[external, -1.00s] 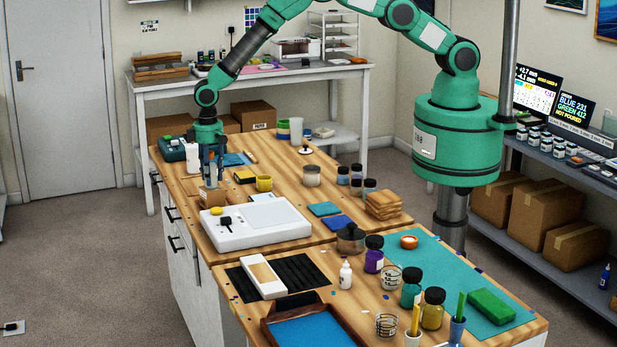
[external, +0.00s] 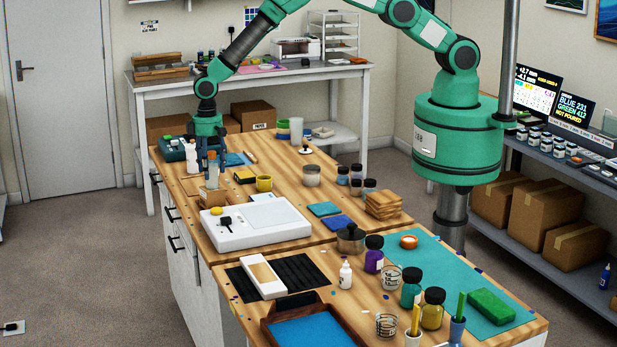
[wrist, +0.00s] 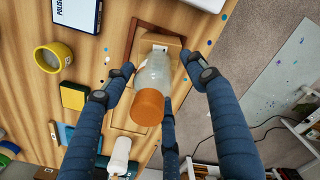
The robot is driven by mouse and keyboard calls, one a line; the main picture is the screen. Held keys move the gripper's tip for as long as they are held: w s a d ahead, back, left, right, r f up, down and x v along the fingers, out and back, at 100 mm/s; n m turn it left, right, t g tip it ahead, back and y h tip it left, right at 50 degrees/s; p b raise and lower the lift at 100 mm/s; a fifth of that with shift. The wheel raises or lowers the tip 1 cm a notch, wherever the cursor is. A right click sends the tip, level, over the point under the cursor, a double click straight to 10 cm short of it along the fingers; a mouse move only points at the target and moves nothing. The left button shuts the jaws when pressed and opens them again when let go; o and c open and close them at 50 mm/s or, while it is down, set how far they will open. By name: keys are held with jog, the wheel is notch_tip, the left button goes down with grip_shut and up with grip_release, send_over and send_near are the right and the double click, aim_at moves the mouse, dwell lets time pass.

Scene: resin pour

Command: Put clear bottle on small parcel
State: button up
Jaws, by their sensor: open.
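The clear bottle (wrist: 153,75) with its orange cap (wrist: 149,107) stands on the small parcel (wrist: 158,42), a brown box with a pale label. In the external view the bottle (external: 212,181) looks upright on top of the parcel (external: 212,197), near the bench's left edge. My gripper (external: 211,172) is just above and around the bottle. In the wrist view its blue fingers (wrist: 159,68) are spread on both sides of the bottle, with gaps showing. The bottle's base against the parcel is partly hidden by its body.
A white bottle (external: 191,157) stands behind my gripper. A yellow cup (external: 264,183) and a yellow block (external: 245,175) lie to the right. A white scale (external: 245,228) is in front of the parcel. The bench edge is close on the left.

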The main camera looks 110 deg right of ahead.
aim_at(210, 153)
notch_tip(210, 153, up, 10)
jog(key=shift+s+r+b, duration=0.1)
jog(key=shift+b, duration=0.7)
jog(key=shift+r, duration=0.15)
jog(key=shift+a+r, duration=0.1)
jog(key=shift+r, duration=0.2)
jog(key=s+a+r+n+t, duration=0.1)
jog(key=s+a+r, duration=0.3)
jog(key=s+r, duration=0.5)
jog(key=s+a+r+n+t, duration=0.1)
jog(key=s+a+r, duration=0.4)
jog(key=r, duration=0.8)
jog(key=s+a+r+n+t, duration=0.1)
jog(key=s+a+r, duration=0.2)
jog(key=s+r, duration=0.65)
jog(key=s+a+r+n+t, duration=0.1)
jog(key=s+a+r, duration=0.1)
jog(key=s+r, duration=0.35)
jog(key=s+a+r, duration=0.2)
jog(key=s+r, duration=0.1)
jog(key=s, duration=0.6)
jog(key=s+a+f+n, duration=0.1)
jog(key=s, duration=0.7)
jog(key=s+a+f+t, duration=0.1)
jog(key=s+a, duration=0.1)
jog(key=s, duration=0.7)
jog(key=shift+f+n+t, duration=0.3)
jog(key=shift+n, duration=0.1)
